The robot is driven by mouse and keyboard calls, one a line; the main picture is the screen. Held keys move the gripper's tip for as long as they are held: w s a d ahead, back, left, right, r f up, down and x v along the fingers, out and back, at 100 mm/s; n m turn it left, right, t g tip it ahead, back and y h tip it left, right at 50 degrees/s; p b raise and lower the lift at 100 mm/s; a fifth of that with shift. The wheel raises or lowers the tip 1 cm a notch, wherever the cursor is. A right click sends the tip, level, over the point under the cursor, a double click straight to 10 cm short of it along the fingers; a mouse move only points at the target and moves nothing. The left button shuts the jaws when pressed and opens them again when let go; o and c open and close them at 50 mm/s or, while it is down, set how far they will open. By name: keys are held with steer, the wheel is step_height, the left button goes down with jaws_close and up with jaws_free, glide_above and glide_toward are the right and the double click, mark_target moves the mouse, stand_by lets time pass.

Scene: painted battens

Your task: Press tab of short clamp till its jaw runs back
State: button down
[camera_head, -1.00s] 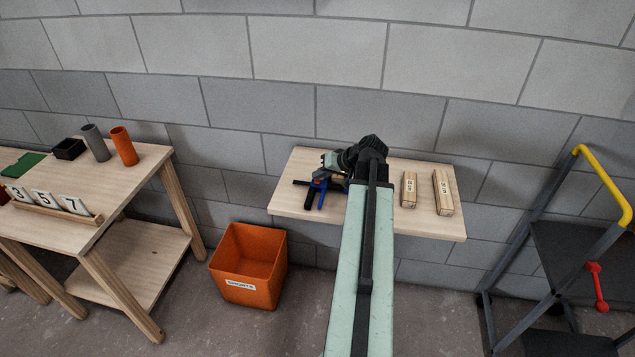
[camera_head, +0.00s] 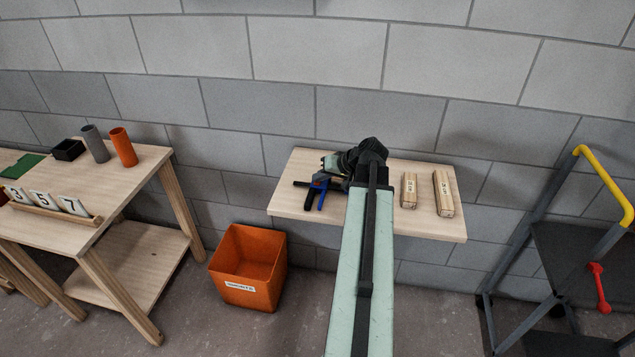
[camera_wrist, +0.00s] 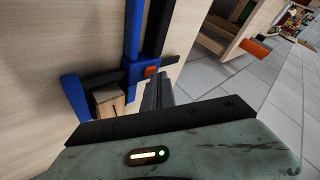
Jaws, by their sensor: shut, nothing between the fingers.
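The clamp (camera_head: 323,193) lies on the wall shelf, left of my arm; my wrist partly hides it in the head view. In the wrist view it shows a dark bar, a blue end jaw (camera_wrist: 74,95), a blue sliding body and two handles, one blue and one black. A small orange tab (camera_wrist: 150,71) sits on the sliding body. A wooden piece (camera_wrist: 108,99) shows between the blue parts; I cannot tell whether it is gripped. My gripper (camera_wrist: 156,82) is shut and empty, its tips close beside the tab. I cannot tell whether they touch it.
Two labelled wooden battens (camera_head: 409,190) (camera_head: 443,193) lie on the shelf (camera_head: 380,224), right of my arm. An orange bin (camera_head: 246,291) stands on the floor below. A workbench (camera_head: 130,180) stands left, and a trolley with a yellow handle (camera_head: 603,185) stands right.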

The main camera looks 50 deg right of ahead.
mark_target(320, 185)
stand_by(0.4)
steer(key=shift+r+p, duration=0.85)
steer(key=shift+p, duration=0.05)
step_height(320, 185, up, 5)
steer(key=p, duration=0.5)
steer(key=shift+s, duration=0.1)
stand_by(0.4)
